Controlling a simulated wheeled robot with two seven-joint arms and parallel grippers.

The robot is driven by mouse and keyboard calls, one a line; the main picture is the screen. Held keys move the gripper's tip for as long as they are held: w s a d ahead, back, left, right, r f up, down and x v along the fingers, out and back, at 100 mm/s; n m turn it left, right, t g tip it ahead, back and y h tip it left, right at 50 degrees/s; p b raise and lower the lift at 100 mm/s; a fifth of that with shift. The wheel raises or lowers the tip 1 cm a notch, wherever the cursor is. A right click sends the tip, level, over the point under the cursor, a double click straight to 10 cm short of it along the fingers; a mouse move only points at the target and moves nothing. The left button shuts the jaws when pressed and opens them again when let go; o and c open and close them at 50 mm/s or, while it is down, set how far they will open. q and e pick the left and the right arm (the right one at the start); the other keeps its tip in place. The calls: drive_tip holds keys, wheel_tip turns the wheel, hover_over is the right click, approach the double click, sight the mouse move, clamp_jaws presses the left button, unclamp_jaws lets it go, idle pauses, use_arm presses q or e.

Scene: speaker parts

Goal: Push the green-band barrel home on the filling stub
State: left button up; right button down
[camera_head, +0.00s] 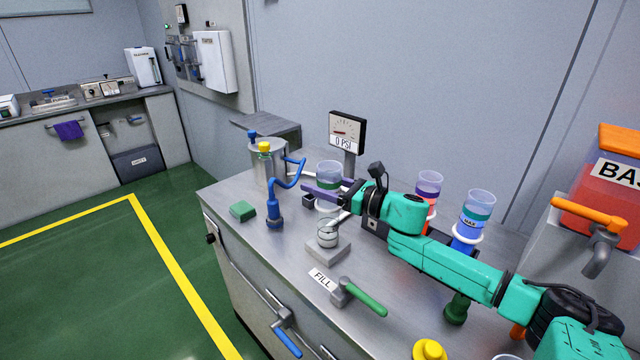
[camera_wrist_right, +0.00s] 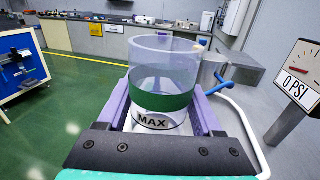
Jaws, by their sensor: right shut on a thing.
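The green-band barrel (camera_head: 328,170) is a clear open-topped cylinder, upright. In the right wrist view the barrel (camera_wrist_right: 163,90) shows its green band and a MAX label. My right gripper (camera_head: 326,190) is shut on it, with a purple finger on each side; the gripper also shows in the wrist view (camera_wrist_right: 160,112). The filling stub (camera_head: 327,236) is a pale ringed fitting on a grey block, nearer the front of the bench beside the FILL label. The barrel appears behind and above the stub, apart from it. The barrel's lower end is partly hidden. My left gripper is not in view.
A blue bent pipe (camera_head: 274,205), a green block (camera_head: 243,211) and a gauge (camera_head: 347,131) are nearby. A green-handled valve (camera_head: 362,297) lies in front.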

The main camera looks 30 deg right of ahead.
sight(339, 192)
drive_tip(key=shift+f, duration=0.15)
unclamp_jaws()
drive_tip(key=shift+s+d+f+b, duration=0.2)
drive_tip(key=shift+s+d+b, duration=0.15)
drive_tip(key=shift+s+b, duration=0.1)
drive_tip(key=b+v, duration=0.1)
drive_tip(key=v, duration=0.3)
drive_tip(key=shift+s+b, duration=0.25)
drive_tip(key=shift+b, duration=0.05)
drive_tip(key=p+v, duration=0.1)
drive_tip(key=v, duration=0.8)
drive_tip(key=shift+r, duration=0.3)
